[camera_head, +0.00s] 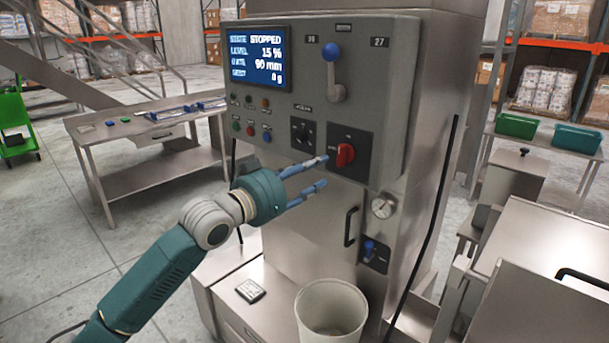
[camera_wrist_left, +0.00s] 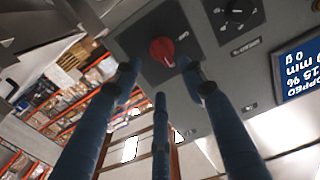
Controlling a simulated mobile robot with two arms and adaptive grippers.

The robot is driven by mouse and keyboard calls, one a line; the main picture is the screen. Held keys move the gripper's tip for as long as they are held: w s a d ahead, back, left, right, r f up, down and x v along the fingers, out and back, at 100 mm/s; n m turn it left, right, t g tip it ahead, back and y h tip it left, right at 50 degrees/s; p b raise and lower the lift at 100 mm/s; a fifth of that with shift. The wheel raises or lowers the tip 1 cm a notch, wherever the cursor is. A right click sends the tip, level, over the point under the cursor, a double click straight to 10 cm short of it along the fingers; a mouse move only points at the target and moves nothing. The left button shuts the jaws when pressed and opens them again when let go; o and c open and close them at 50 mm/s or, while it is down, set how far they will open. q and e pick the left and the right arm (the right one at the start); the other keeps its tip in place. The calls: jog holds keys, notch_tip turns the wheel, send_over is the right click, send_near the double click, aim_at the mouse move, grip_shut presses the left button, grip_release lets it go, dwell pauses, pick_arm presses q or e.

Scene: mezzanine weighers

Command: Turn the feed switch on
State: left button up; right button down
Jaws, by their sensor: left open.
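A red rotary knob (camera_head: 345,154) sits on a dark square plate on the grey control panel (camera_head: 385,80); its label is too small to read, so I cannot tell if it is the feed switch. My left gripper (camera_head: 321,172) is open and empty just in front and left of this knob, with blue fingers pointing at it. In the left wrist view the red knob (camera_wrist_left: 162,50) shows between and beyond the tips of two spread fingers (camera_wrist_left: 161,74); contact cannot be told. The display (camera_head: 260,57) reads STOPPED and 15 %. My right gripper is not in view.
A black dial (camera_head: 302,133) is left of the red knob, with small buttons further left. A blue-knobbed lever (camera_head: 333,70) is above. A pale bin (camera_head: 331,312) stands in front.

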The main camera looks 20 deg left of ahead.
pick_arm(q)
jog(key=v, duration=0.2)
jog(key=shift+s, duration=0.25)
jog(key=shift+a+f, duration=0.1)
